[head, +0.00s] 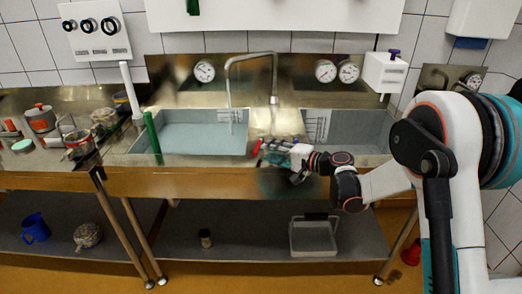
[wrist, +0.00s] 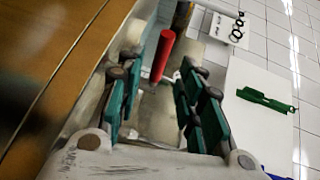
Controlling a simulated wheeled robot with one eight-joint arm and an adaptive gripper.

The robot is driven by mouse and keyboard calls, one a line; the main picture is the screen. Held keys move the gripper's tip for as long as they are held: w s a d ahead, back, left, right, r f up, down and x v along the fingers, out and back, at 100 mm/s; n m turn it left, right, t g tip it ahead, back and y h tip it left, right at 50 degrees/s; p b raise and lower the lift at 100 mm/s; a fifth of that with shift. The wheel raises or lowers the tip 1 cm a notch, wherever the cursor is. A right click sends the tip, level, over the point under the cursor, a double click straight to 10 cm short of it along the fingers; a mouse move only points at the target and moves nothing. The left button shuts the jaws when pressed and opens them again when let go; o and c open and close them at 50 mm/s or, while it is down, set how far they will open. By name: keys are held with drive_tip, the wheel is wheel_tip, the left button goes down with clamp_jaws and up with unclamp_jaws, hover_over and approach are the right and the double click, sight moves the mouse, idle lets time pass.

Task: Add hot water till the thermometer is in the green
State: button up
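My gripper (head: 272,152) is at the front edge of the sink counter, between the two basins. In the wrist view its green-padded fingers (wrist: 160,72) are spread apart. A red cylindrical handle (wrist: 163,55) stands in the gap near the fingertips; contact cannot be told. The red handle also shows in the head view (head: 257,146), just left of the fingers. The left basin (head: 203,138) holds pale bluish water under a curved metal faucet (head: 250,55).
Pots and jars crowd the left counter (head: 40,118). A white box (head: 385,72) is at back right. A lower shelf (head: 255,235) holds a clear crate (head: 313,238).

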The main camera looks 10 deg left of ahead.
drive_tip(key=v, duration=0.5)
